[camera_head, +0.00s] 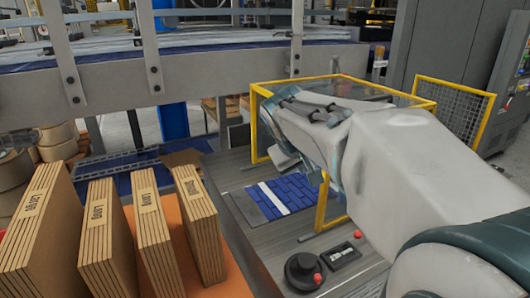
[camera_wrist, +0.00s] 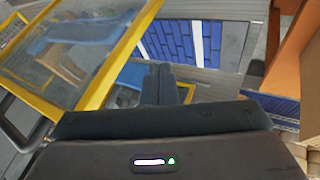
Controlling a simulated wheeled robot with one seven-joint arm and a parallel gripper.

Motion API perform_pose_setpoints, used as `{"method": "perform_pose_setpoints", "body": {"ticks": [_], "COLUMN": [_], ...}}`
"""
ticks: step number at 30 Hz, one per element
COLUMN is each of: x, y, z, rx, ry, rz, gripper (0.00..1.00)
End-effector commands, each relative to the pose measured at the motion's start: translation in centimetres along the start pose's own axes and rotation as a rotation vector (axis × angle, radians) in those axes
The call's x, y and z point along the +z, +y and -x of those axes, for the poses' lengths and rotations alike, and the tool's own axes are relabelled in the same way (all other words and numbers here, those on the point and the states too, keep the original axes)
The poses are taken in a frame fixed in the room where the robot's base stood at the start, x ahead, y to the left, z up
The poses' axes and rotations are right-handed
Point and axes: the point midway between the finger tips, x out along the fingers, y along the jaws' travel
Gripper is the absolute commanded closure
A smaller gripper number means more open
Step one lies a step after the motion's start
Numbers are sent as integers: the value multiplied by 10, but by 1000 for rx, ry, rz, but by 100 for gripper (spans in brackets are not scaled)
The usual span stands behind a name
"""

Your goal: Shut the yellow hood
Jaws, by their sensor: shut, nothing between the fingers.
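The yellow hood (camera_head: 404,97) is a yellow-edged frame with clear panels over the machine bed. In the head view it stands in the middle right, and my arm hides much of it. In the wrist view a yellow-framed clear panel of the hood (camera_wrist: 124,68) fills the upper left, tilted. My gripper (camera_wrist: 158,84) is shut and empty, with its fingers just right of that panel's lower right corner. I cannot tell whether the fingers touch the frame. In the head view the gripper is mostly hidden behind my arm.
A blue bed with a white stripe (camera_head: 282,196) lies under the hood. A black knob (camera_head: 303,270) and small red buttons sit in front. Several flat cardboard stacks (camera_head: 154,235) stand on an orange surface at left. A conveyor rail (camera_head: 190,80) crosses behind, and a mesh guard (camera_head: 453,100) stands right.

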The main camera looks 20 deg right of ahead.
Motion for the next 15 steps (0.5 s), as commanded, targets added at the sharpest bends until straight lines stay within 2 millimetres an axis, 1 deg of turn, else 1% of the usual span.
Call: {"method": "perform_pose_setpoints", "body": {"ticks": [1,2,3,6,9,15], "x": [2,2,1,0,0,0], "y": [-1,-1,4,20,28,35], "z": [-13,-19,-22,-28,-32,-36], "rx": [-1,-1,0,1,0,-1], "ry": [-5,-5,-4,-2,-2,0], "rz": [0,-1,-4,-3,-2,1], "gripper": [100,100,100,100,100,100]}}
